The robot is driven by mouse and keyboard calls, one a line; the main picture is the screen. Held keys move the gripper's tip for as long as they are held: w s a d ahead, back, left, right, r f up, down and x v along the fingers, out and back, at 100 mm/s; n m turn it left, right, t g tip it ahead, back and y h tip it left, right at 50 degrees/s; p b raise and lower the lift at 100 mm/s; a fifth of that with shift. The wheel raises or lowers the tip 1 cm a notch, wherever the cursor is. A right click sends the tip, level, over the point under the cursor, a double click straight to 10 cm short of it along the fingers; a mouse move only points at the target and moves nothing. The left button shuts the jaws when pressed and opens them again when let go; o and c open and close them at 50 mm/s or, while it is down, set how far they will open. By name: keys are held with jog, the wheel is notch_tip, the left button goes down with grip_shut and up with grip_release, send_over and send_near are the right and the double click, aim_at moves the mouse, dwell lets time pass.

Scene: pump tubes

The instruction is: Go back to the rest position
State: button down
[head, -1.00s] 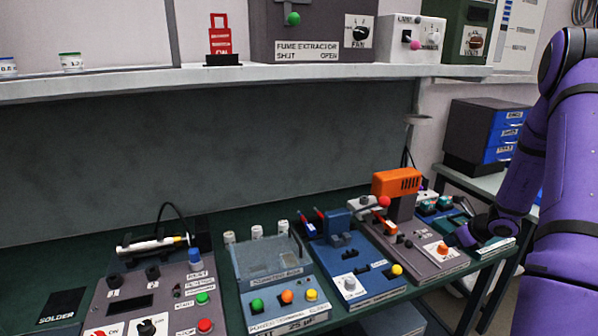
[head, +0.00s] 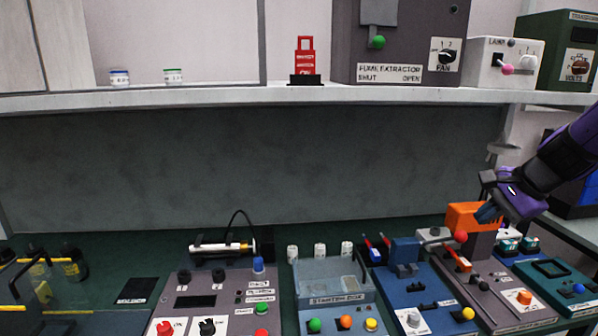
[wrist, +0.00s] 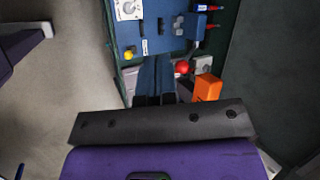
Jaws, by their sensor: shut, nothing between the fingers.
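My gripper (head: 488,213) is at the right in the head view, in front of the upper part of an orange-topped device (head: 462,216). Its fingers are together with nothing between them, and they point down and to the left. My purple arm reaches in from the right edge. In the wrist view, my fingers (wrist: 155,62) extend above the dark bar of the hand, with the orange part (wrist: 208,88) and a red knob (wrist: 182,67) just right of them. I cannot tell whether the fingers touch the device.
A row of panels lines the green bench, including a blue one (head: 425,300), a starter box (head: 335,290) and a soldering panel (head: 215,295). Above runs a white shelf (head: 200,96) with a fume extractor (head: 395,45) and a red-handled block (head: 305,62). Floor (wrist: 60,100) is clear at left.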

jog(key=s+a+r+n+h, duration=0.1)
jog(key=s+a+r+n, duration=0.1)
jog(key=s+n, duration=0.2)
jog(key=s+a+r+n+h, duration=0.2)
jog(key=s+n, duration=0.3)
jog(key=s, duration=0.4)
jog(key=s+a+r+n+h, duration=0.1)
jog(key=s+a+r+n, duration=0.3)
jog(key=s, duration=0.3)
jog(key=shift+s+r+n, duration=0.25)
jog(key=shift+s+n, duration=0.1)
jog(key=shift+n, duration=0.25)
dwell(0.5)
